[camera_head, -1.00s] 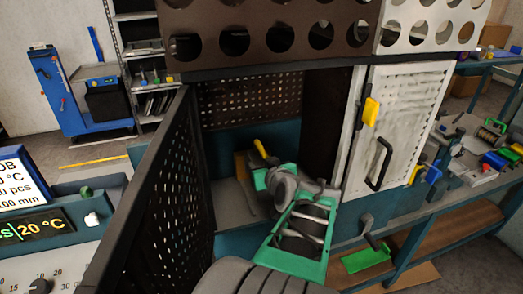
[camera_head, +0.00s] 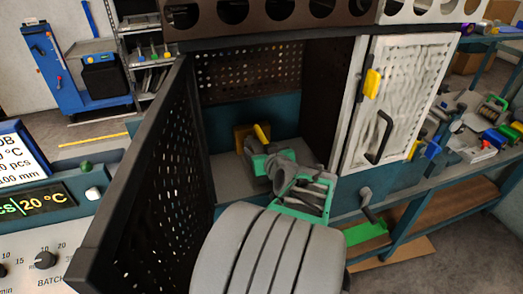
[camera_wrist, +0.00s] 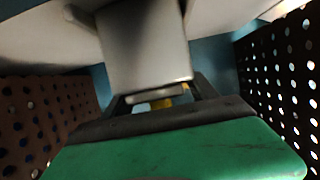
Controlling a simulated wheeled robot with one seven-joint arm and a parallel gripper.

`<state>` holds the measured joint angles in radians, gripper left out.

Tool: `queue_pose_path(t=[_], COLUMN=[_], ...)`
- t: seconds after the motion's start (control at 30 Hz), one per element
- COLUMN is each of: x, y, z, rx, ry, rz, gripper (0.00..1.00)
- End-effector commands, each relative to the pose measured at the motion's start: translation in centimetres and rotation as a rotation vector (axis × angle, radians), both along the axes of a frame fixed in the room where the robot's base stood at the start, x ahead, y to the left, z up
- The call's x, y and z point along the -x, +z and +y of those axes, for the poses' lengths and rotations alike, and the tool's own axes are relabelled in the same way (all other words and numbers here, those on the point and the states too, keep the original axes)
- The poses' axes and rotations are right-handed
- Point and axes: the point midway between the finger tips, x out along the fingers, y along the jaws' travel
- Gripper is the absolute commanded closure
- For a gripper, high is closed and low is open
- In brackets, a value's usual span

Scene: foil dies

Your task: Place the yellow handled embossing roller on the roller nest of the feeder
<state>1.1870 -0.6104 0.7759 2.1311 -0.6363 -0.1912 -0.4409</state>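The yellow handle (camera_head: 262,133) of the embossing roller stands up, tilted, at the tip of my gripper (camera_head: 258,152), inside the open cabinet. My gripper appears shut on it, and the handle moves along with it. The fingers and the rest of the roller are mostly hidden in the head view. In the wrist view, a bit of yellow (camera_wrist: 160,104) shows between the dark fingers, behind a grey block. A yellow-brown block (camera_head: 240,138) is behind the handle at the left. I cannot make out the roller nest.
The cabinet's black perforated door (camera_head: 150,170) stands open at the left, close to my arm. A white door (camera_head: 398,100) with a black handle is at the right. The grey cabinet floor (camera_head: 228,180) is bare at the left. A bench with tools is farther right.

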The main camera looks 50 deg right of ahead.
Motion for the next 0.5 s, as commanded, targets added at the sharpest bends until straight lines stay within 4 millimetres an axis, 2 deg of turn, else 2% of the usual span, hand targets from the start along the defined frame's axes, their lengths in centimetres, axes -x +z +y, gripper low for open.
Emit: queue_pose_path(t=[0.27,0.5], x=[0.0,4.0], y=[0.6,2.1], z=[0.0,1.9], rx=[0.0,0.004], ry=[0.0,-0.009], rz=[0.0,-0.001], gripper=[0.33,0.33])
